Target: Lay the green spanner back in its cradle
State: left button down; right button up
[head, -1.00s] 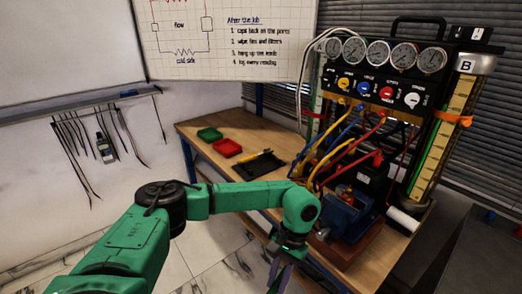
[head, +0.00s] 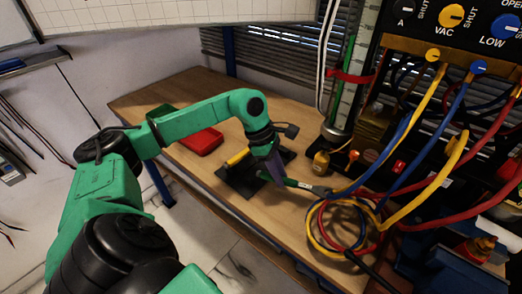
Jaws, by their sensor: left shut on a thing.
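My left gripper (head: 268,172) is over the bench, pointing down, shut on the green spanner (head: 301,184). The gripper partly hides the tray. I cannot tell whether the spanner touches the bench or tray. My right gripper is not in view.
Coiled hoses (head: 345,225) lie right of the spanner. The gauge rig (head: 460,30) stands at the right. Bare bench lies in front of the spanner.

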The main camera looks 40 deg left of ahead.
pick_arm(q)
jog(key=a+r+n+t+b, duration=0.1)
jog(key=n, duration=0.2)
jog(key=a+r+n+t+y+b, duration=0.1)
jog(key=a+n, duration=0.1)
jog(key=n, duration=0.1)
jog(key=a+r+n+t+y+b, duration=0.1)
jog(key=a+n+b, duration=0.1)
jog(key=n, duration=0.1)
jog(key=shift+w, duration=0.3)
jog(key=a+f+n+y+b, duration=0.1)
jog(key=n+b, duration=0.1)
jog(key=b, duration=0.1)
jog(key=a+f+n+y+b, duration=0.1)
jog(key=a+n+b, duration=0.1)
jog(key=b, duration=0.1)
jog(key=shift+f+n, duration=0.25)
jog(key=shift+n, duration=0.15)
jog(key=shift+f+b, duration=0.35)
jog(key=shift+b, duration=0.1)
jog(key=shift+r, duration=0.1)
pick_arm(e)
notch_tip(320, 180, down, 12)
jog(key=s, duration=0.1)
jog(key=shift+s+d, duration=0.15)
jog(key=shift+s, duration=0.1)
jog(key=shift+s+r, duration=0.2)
